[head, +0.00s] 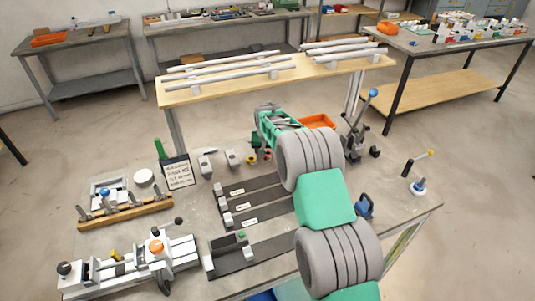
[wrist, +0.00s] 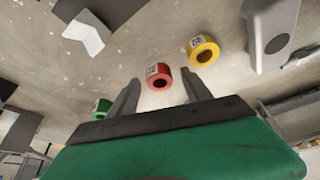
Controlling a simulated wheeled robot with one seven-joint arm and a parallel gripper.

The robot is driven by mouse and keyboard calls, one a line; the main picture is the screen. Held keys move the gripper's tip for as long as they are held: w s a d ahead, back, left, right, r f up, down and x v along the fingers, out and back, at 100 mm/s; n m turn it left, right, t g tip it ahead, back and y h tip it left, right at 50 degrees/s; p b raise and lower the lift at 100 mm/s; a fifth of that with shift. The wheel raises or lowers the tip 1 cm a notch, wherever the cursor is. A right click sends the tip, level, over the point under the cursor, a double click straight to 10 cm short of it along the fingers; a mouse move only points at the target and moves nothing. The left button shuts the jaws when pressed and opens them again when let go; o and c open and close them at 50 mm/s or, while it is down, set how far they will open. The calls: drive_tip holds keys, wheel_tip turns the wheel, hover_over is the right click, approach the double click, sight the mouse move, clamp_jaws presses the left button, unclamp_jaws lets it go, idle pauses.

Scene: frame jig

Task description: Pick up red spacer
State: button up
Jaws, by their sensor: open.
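The red spacer (wrist: 160,76) is a short ring with a dark hole and a pale label, on the grey bench top. In the wrist view it shows between and just beyond the fingertips of my gripper (wrist: 158,92). The gripper is open and nothing is between its fingers. The red spacer also shows small in the head view (head: 268,153), close by my green gripper body. I cannot tell the exact height of the fingers above the bench.
A yellow spacer (wrist: 203,50) lies right of the red one, and a green spacer (wrist: 101,107) lies to its left, partly behind my gripper. Grey metal blocks (wrist: 88,31) stand nearby. In the head view, an orange tray (head: 318,121) and a sign (head: 178,172) flank the area.

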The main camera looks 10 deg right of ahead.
drive_tip(key=shift+c, duration=0.5)
drive_tip(key=shift+r, duration=0.1)
clamp_jaws()
